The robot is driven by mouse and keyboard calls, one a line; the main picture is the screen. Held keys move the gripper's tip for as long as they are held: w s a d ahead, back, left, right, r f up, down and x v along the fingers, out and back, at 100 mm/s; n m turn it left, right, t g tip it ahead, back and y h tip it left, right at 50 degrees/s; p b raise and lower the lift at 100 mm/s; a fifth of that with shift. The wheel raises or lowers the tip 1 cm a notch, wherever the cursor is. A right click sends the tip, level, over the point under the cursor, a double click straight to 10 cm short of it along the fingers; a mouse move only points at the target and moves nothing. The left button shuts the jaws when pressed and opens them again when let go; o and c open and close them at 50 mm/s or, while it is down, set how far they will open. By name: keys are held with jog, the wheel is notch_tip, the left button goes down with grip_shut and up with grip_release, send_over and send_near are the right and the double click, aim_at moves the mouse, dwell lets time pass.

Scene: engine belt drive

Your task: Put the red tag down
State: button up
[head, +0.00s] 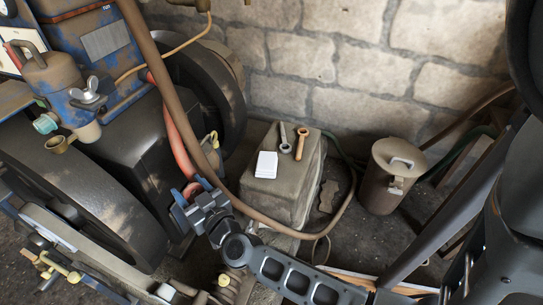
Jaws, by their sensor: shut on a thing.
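My gripper (188,197) is in the lower middle of the head view, in front of the big dark wheel and left of the grey block. It is shut on a small red piece (191,189), which I take to be the red tag. Only a little of the red shows between the bluish fingertips; its shape and any writing are hidden. A red hose runs down close behind the fingers, so the two reds are hard to part.
The worn grey block (270,197) bears a white pad (266,165), a grey wrench (284,138) and an orange-brown wrench (301,144). Its front top is bare. A brown can (391,178) stands to the right. A brown hose (300,234) loops around the block. The blue engine (95,60) fills the left.

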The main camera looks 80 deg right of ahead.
jog(key=s+d+f+m+g+h+b, duration=0.4)
jog(key=s+d+m+g+b, duration=0.15)
jog(key=s+d+g, duration=0.45)
jog(key=s+d+f+m+g+h+b, duration=0.45)
jog(key=s+d+m+g, duration=0.35)
jog(key=s, duration=0.5)
jog(key=shift+n+t, duration=0.35)
jog(key=shift+t, duration=0.25)
jog(key=w+d+f+b, duration=0.1)
jog(key=d+f, duration=0.1)
jog(key=d, duration=0.1)
jog(key=w+d+f+b, duration=0.1)
jog(key=d+f+b, duration=0.1)
jog(key=d, duration=0.2)
jog(key=w+d+f+b, duration=0.1)
jog(key=d+f, duration=0.1)
jog(key=d, duration=0.1)
jog(key=shift+w+d+f+b, duration=0.15)
jog(key=shift+d+f+b, duration=0.15)
jog(key=shift+d+b, duration=0.1)
jog(key=shift+w+d+f, duration=0.15)
jog(key=shift+d+f, duration=0.05)
jog(key=shift+d, duration=0.25)
jog(key=b, duration=0.3)
send_over(288, 179)
notch_tip(288, 179, down, 4)
jog(key=shift+d+f, duration=0.1)
jog(key=o, duration=0.7)
jog(key=shift+o, duration=0.2)
